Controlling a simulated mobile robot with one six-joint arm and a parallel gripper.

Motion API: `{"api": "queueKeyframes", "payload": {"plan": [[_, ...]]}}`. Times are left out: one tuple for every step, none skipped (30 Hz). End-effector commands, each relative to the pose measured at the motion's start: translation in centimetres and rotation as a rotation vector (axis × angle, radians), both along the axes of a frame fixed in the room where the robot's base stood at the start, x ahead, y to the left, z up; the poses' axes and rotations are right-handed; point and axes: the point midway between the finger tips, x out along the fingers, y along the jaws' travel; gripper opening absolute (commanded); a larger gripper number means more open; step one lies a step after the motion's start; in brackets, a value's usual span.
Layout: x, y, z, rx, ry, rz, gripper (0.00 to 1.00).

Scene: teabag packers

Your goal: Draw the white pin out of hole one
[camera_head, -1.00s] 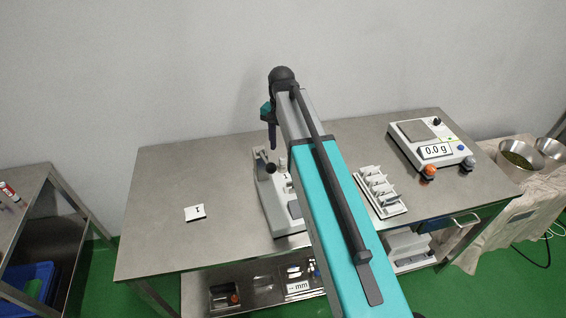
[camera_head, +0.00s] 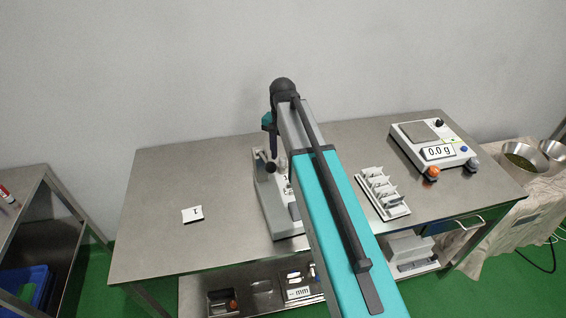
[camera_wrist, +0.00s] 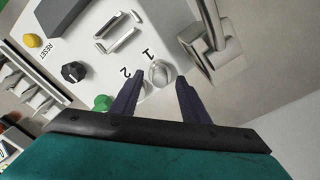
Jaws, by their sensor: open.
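In the wrist view a pale round pin top (camera_wrist: 160,72) stands beside the printed 1 on a light grey machine panel (camera_wrist: 95,50). It looks like the white pin in hole one. My gripper (camera_wrist: 160,79) is open, with one dark finger on each side of the pin top and visible room on both sides. Whether the fingertips are level with the pin I cannot tell. A printed 2 is just left, with another pale round part partly behind the left finger. In the head view my gripper (camera_head: 272,145) points down over the machine (camera_head: 278,212); my arm hides part of it.
A chrome lever (camera_wrist: 208,42) rises close to the right finger. A green button (camera_wrist: 102,102), a black knob (camera_wrist: 73,72) and a metal handle (camera_wrist: 118,32) are on the panel. A rack (camera_head: 398,211) and a scale (camera_head: 408,140) stand to the right; the left table is mostly clear.

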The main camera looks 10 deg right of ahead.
Motion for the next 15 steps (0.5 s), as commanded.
{"api": "queueKeyframes", "payload": {"plan": [[-0.01, -0.01, 0.00, 0.000, 0.000, 0.000, 0.42], [-0.01, -0.01, 0.00, 0.000, 0.000, 0.000, 0.42], [0.00, -0.01, 0.01, 0.000, 0.000, 0.000, 0.42], [0.00, -0.01, 0.01, 0.000, 0.000, 0.000, 0.42], [0.00, -0.01, 0.01, 0.000, 0.000, 0.000, 0.42], [0.00, -0.01, 0.00, 0.000, 0.000, 0.000, 0.35], [0.00, -0.01, 0.00, 0.000, 0.000, 0.000, 0.30], [-0.01, -0.02, 0.00, 0.000, 0.000, 0.000, 0.25], [0.00, -0.01, 0.01, 0.000, 0.000, 0.000, 0.18], [-0.01, -0.02, 0.01, 0.000, 0.000, 0.000, 0.13], [-0.01, -0.02, 0.01, 0.000, 0.000, 0.000, 0.08], [-0.01, -0.02, 0.00, 0.000, 0.000, 0.000, 0.01], [-0.01, -0.02, 0.00, 0.000, 0.000, 0.000, 0.00], [-0.01, -0.02, 0.01, 0.000, 0.000, 0.000, 0.00], [-0.01, -0.02, 0.01, 0.000, 0.000, 0.000, 0.00]]}}
